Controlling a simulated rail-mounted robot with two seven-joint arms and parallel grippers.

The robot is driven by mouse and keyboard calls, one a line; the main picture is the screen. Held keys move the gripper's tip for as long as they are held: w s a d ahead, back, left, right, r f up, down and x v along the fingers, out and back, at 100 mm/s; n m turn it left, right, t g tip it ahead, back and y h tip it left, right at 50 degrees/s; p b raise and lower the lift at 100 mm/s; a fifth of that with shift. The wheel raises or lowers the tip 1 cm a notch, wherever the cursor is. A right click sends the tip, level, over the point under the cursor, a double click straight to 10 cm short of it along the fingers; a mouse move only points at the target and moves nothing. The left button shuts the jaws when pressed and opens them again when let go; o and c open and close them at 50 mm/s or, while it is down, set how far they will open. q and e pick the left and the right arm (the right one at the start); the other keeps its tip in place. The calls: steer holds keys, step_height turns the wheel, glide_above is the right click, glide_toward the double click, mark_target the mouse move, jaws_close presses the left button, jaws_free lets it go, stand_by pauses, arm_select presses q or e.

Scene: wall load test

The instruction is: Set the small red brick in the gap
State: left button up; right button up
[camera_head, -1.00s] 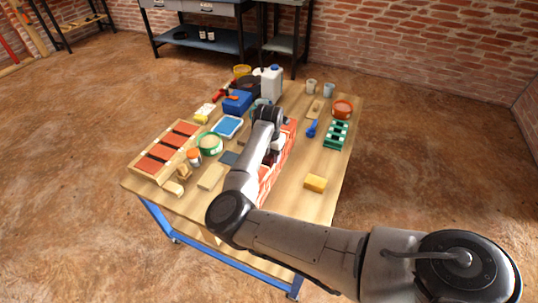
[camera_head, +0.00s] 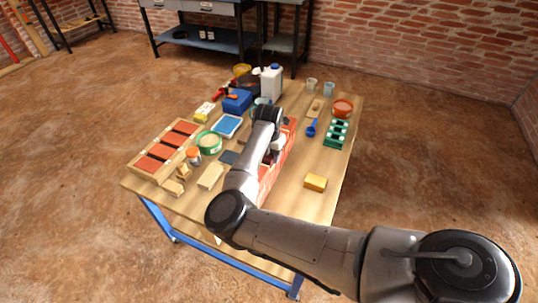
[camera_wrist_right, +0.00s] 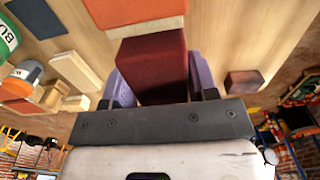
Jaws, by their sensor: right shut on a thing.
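The small red brick (camera_wrist_right: 152,66), dark red, is between the fingers of my right gripper (camera_wrist_right: 152,88) in the right wrist view. The gripper is shut on it. An orange-red brick edge with a pale layer (camera_wrist_right: 135,10) lies just beyond the held brick. In the head view a low red brick wall (camera_head: 284,158) with pale joints runs along the middle of the table. My right gripper (camera_head: 271,155) is over this wall, partly covered by my own arm. The gap is hidden, and I cannot tell whether the brick touches the wall. My left gripper is not in view.
Left of the wall are a wooden tray with red panels (camera_head: 135,166), a green tub (camera_head: 209,144) and wooden blocks (camera_head: 210,177). A white jug (camera_head: 272,81) stands behind. The front right tabletop is mostly clear.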

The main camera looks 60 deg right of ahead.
steer(key=o, duration=1.4)
steer(key=shift+f, duration=0.1)
steer(key=shift+r+p, duration=0.4)
steer(key=shift+r, duration=0.35)
steer(key=shift+r+p, duration=1.3)
steer(key=shift+r, duration=0.85)
steer(key=shift+r+p, duration=0.65)
steer(key=shift+r, duration=0.5)
